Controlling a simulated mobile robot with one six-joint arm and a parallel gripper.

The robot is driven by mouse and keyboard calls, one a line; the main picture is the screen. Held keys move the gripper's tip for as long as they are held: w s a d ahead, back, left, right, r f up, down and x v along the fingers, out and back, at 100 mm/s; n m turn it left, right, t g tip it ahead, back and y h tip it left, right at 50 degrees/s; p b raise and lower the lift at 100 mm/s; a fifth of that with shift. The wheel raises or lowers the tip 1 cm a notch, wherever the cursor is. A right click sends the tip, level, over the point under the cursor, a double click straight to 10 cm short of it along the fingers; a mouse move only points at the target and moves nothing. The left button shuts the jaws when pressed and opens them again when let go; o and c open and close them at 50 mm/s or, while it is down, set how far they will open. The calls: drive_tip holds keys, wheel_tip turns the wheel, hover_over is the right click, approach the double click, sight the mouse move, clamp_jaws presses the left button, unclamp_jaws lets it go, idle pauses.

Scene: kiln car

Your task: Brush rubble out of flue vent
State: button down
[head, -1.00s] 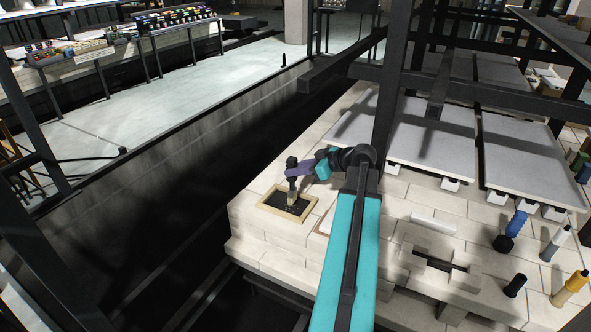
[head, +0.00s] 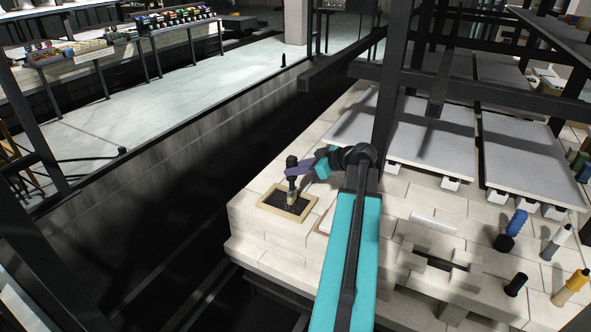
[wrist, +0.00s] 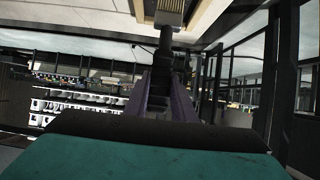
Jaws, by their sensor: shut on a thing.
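The flue vent (head: 313,209) is a tan-rimmed opening in the pale brick deck in the head view. Its inside is dark with small specks that look like rubble; single pieces are too small to tell. My gripper (head: 294,169), with purple fingers, is shut on a brush (head: 291,198) with a dark handle and tan bristles. The brush is roughly upright, bristles down, over the vent's interior. Whether the bristles touch the rubble cannot be told. In the wrist view, the brush (wrist: 171,12) stretches out ahead of my gripper fingers (wrist: 165,80).
Grey kiln shelves (head: 440,151) on white props lie behind and right. A dark post (head: 391,95) rises near my arm. A blue-handled tool (head: 516,222), a black cylinder (head: 516,284) and a yellow bottle-like item (head: 571,287) stand at right. A dark drop lies left of the deck.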

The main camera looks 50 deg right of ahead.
drive_tip(key=shift+w+b, duration=0.15)
drive_tip(key=shift+b, duration=0.15)
idle(0.4)
drive_tip(key=shift+w+a, duration=0.2)
drive_tip(key=shift+w, duration=0.45)
drive_tip(key=shift+w+a, duration=0.15)
drive_tip(key=shift+w, duration=0.5)
drive_tip(key=shift+f+b, duration=0.85)
drive_tip(key=shift+b, duration=0.15)
idle(1.6)
drive_tip(key=shift+s, duration=0.15)
drive_tip(key=shift+s+d+b, duration=0.15)
drive_tip(key=shift+s+d, duration=0.1)
drive_tip(key=shift+s, duration=0.65)
drive_tip(key=shift+s+d+b, duration=0.15)
drive_tip(key=shift+s+d, duration=0.05)
drive_tip(key=shift+s, duration=0.75)
drive_tip(key=shift+s+d+b, duration=0.15)
drive_tip(key=shift+s+d, duration=0.1)
drive_tip(key=shift+s, duration=0.65)
drive_tip(key=shift+w+a+b, duration=0.2)
drive_tip(key=shift+w+b, duration=0.05)
drive_tip(key=shift+w, duration=0.5)
drive_tip(key=shift+w+a+b, duration=0.15)
drive_tip(key=shift+w+b, duration=0.05)
drive_tip(key=shift+w, duration=0.55)
